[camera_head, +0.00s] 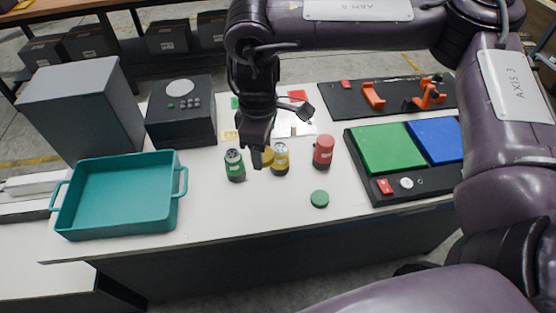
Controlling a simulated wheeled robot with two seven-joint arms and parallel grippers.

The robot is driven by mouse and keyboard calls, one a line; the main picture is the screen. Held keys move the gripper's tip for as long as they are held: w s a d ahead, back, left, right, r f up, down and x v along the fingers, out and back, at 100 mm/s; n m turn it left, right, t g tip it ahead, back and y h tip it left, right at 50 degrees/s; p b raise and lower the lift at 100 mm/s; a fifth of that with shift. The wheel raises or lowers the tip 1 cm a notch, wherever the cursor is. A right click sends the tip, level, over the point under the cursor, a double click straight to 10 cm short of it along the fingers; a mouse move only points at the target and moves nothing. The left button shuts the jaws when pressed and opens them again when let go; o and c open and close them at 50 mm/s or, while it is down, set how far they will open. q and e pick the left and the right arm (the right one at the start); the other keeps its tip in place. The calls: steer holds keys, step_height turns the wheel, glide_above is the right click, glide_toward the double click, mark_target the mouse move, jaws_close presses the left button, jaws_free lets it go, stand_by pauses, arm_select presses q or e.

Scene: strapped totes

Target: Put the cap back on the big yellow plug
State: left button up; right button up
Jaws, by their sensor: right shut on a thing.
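The yellow plug (281,163) stands upright on the white table, with a pale, dark-marked top face showing. A yellow cap (267,157) is between the fingers of my right gripper (258,156), just left of the yellow plug's upper part. The gripper points down and is shut on this cap. I cannot tell whether the cap touches the plug. My left gripper is not in view.
A green plug (235,169) with an open top stands left, a red plug (323,154) right. A green cap (319,199) lies in front. A teal tray (122,222) is at left, a dark board (420,188) with coloured panels at right.

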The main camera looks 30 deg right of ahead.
steer(key=m, duration=0.2)
steer(key=d+m, duration=0.1)
steer(key=m, duration=0.2)
steer(key=shift+d, duration=0.15)
steer(key=m, duration=0.2)
steer(key=d+m, duration=0.1)
steer(key=m, duration=0.2)
steer(key=shift+w, duration=0.1)
steer(key=shift+d, duration=0.15)
